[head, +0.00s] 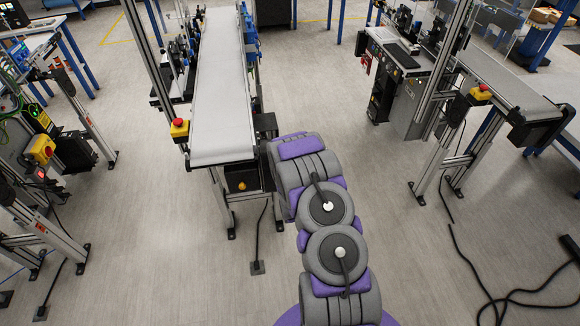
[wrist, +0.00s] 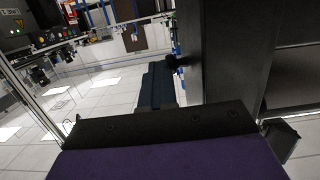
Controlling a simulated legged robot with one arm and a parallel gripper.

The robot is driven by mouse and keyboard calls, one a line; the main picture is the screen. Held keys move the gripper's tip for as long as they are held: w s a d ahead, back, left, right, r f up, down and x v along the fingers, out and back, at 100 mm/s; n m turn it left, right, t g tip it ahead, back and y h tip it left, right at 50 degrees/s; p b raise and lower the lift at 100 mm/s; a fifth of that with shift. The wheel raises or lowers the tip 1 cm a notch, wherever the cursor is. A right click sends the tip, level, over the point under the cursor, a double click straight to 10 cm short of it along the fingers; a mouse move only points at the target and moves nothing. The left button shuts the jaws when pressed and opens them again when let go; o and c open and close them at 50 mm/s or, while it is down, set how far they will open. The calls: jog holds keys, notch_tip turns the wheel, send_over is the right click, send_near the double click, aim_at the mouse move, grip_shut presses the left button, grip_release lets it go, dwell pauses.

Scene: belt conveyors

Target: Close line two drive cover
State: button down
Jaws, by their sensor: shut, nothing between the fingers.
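In the head view my arm reaches to the near end of the middle belt conveyor (head: 222,90). The arm hides my gripper there. A dark box (head: 265,122) sits at the conveyor's right side, partly behind my arm; I cannot tell whether it is the drive cover. In the wrist view my gripper (wrist: 160,125) fills the bottom as a black and purple body. It is shut and empty. A large dark panel (wrist: 228,60) stands close at the right, beside a dark recess (wrist: 290,75). Which line this belongs to, and the cover's angle, cannot be told.
A red and yellow stop button (head: 180,128) is at the conveyor's left edge. A dark unit with an orange knob (head: 241,186) hangs under its near end. Another conveyor (head: 505,80) stands at the right, with cables (head: 480,285) on the floor. Open floor lies between.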

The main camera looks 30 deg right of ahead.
jog(key=shift+w+a+r, duration=0.15)
jog(key=shift+w+r, duration=0.1)
jog(key=shift+w, duration=0.25)
jog(key=shift+a, duration=0.15)
dwell(0.3)
jog(key=v, duration=1.1)
jog(key=shift+s+p, duration=0.3)
jog(key=shift+p, duration=0.05)
